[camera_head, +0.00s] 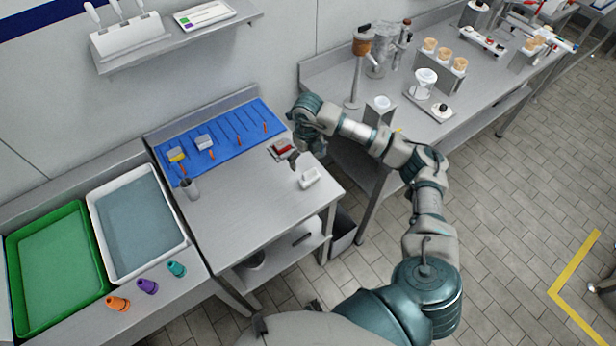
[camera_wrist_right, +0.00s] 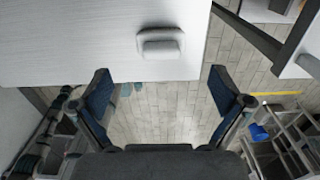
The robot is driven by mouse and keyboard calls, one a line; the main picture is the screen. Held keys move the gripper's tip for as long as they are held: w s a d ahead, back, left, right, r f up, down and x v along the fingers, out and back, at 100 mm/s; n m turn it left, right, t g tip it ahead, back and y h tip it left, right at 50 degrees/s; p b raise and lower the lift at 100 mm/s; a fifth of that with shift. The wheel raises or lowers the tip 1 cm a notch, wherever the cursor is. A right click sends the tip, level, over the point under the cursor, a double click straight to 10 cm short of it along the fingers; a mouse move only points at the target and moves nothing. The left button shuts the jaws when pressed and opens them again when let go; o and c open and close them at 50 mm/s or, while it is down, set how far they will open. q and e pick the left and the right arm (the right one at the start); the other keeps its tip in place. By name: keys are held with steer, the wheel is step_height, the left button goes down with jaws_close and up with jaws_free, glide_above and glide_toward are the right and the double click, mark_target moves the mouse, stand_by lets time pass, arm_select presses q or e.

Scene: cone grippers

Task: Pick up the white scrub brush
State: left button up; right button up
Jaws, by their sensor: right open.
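The white scrub brush (camera_head: 310,178) lies on the steel table (camera_head: 235,205) near its right edge. In the right wrist view the brush (camera_wrist_right: 161,43) sits ahead of the fingers, close to the table edge. My right gripper (camera_head: 292,158) is above the table, a little behind and to the left of the brush in the head view. Its blue-padded fingers (camera_wrist_right: 160,92) are spread wide with nothing between them, and the brush is apart from them. My left gripper is not in view.
A blue mat (camera_head: 225,132) with brushes and orange-handled tools lies at the table's back. A grey cup (camera_head: 190,188) stands at its left. Green (camera_head: 57,270) and white (camera_head: 137,222) trays and several coloured cones are further left. The table's front middle is clear.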

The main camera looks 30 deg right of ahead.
mark_target(309, 177)
steer(key=f, duration=0.3)
steer(key=shift+w+d+f, duration=0.3)
steer(key=shift+d+f, duration=0.1)
steer(key=shift+s+f+p, duration=0.3)
steer(key=shift+f+p, duration=0.05)
steer(key=shift+f, duration=0.6)
steer(key=f, duration=0.2)
steer(key=a+f, duration=0.1)
steer(key=shift+s+f+p, duration=0.2)
steer(key=shift+s+p, duration=0.15)
steer(key=shift+f, duration=0.35)
steer(key=shift+d, duration=0.25)
steer(key=shift+c, duration=1)
steer(key=shift+d+f, duration=0.1)
steer(key=shift+d, duration=0.1)
steer(key=c, duration=0.8)
steer(key=shift+c, duration=0.8)
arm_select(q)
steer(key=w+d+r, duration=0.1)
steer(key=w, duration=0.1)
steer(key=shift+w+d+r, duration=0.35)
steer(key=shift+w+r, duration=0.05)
arm_select(e)
steer(key=shift+a, duration=0.2)
